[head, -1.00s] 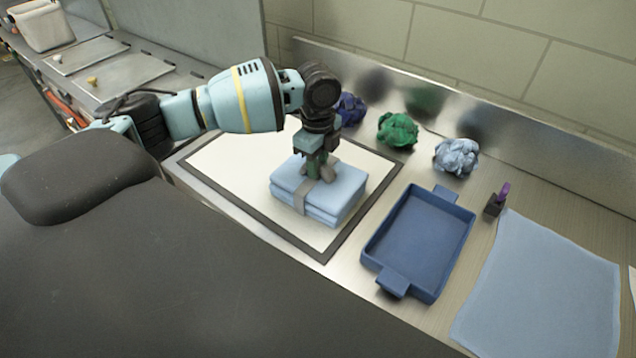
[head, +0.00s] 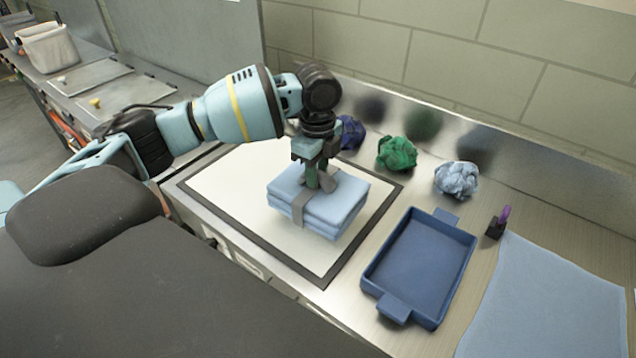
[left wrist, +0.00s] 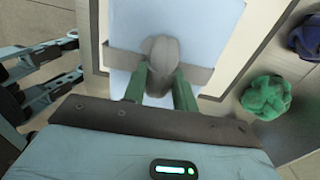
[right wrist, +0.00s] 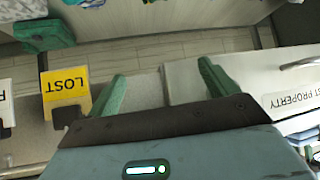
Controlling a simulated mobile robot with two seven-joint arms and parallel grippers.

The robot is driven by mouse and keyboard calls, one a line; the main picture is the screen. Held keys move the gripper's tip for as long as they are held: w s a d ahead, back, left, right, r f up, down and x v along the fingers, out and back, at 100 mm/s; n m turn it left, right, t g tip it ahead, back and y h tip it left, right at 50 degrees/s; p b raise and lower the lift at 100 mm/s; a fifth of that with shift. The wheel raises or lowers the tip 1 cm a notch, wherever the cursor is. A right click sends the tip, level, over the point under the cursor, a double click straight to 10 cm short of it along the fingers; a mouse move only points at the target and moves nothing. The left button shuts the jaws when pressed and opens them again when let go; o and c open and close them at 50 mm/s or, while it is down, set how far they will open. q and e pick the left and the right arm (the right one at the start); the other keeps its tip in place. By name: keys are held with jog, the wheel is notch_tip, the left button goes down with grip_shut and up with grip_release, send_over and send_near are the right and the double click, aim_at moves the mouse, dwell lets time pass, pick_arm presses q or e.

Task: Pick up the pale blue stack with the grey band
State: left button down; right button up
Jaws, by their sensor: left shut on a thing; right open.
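The pale blue stack (head: 335,205) is folded cloth with a grey band (head: 298,207) around it. It hangs a little above the white mat, roughly level. My left gripper (head: 320,180) is above it, pointing down, shut on the grey gathered part of the band on top. In the left wrist view, this grey knot (left wrist: 162,58) sits between the green fingers, with the pale blue cloth (left wrist: 180,20) behind it. My right gripper (right wrist: 160,88) is open and empty in the right wrist view, away from the stack; it does not show in the head view.
The white mat has a dark border (head: 345,270). A blue tray (head: 375,275) stands empty to its right. Crumpled green (head: 397,152), light blue (head: 457,179) and dark blue (head: 350,132) cloths lie along the back wall. A pale blue sheet (head: 550,300) lies at right.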

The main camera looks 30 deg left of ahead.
pick_arm(q)
notch_tip(320, 180, up, 6)
jog(key=shift+f, duration=0.1)
